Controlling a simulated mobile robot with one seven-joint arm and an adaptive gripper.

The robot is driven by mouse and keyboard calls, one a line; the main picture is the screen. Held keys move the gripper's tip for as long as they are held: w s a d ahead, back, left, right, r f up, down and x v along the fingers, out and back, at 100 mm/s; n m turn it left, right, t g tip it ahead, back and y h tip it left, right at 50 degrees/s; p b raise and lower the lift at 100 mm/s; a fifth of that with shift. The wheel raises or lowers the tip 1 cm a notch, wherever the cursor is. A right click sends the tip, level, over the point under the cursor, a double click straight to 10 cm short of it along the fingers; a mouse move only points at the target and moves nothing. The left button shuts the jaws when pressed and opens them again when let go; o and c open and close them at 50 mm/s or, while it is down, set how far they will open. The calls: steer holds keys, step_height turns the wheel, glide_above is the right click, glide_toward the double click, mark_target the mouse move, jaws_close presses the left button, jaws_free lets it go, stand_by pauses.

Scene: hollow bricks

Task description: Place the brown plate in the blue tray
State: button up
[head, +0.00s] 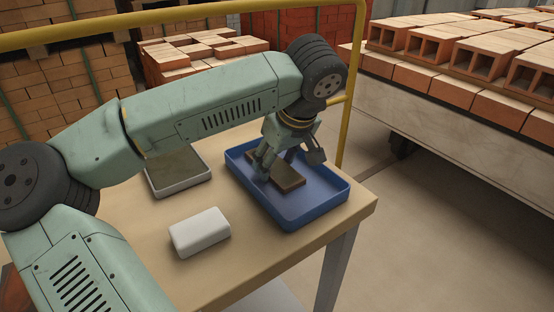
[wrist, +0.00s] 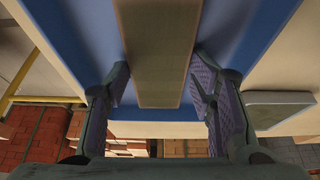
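The brown plate (head: 287,176) is a flat rectangular slab lying inside the blue tray (head: 318,207). In the wrist view the plate (wrist: 158,60) runs down the middle, with the blue tray floor (wrist: 90,40) on both sides. My gripper (head: 289,164) is over the tray with its fingers on either side of the plate. In the wrist view my gripper (wrist: 160,90) is open, with a gap between each finger and the plate. The gripper hides part of the plate in the head view.
A shallow grey-rimmed tray (head: 182,187) and a white block (head: 200,232) stand on the table (head: 250,262) left of the blue tray. A yellow rail (head: 347,120) runs behind the table. Brick stacks stand beyond it.

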steer(key=o, duration=0.4)
steer(key=shift+s+d+f, duration=0.1)
steer(key=shift+f, duration=0.55)
steer(key=shift+r, duration=0.1)
steer(key=shift+r+p, duration=0.5)
steer(key=shift+r, duration=0.05)
steer(key=v, duration=1.2)
steer(key=shift+r, duration=0.25)
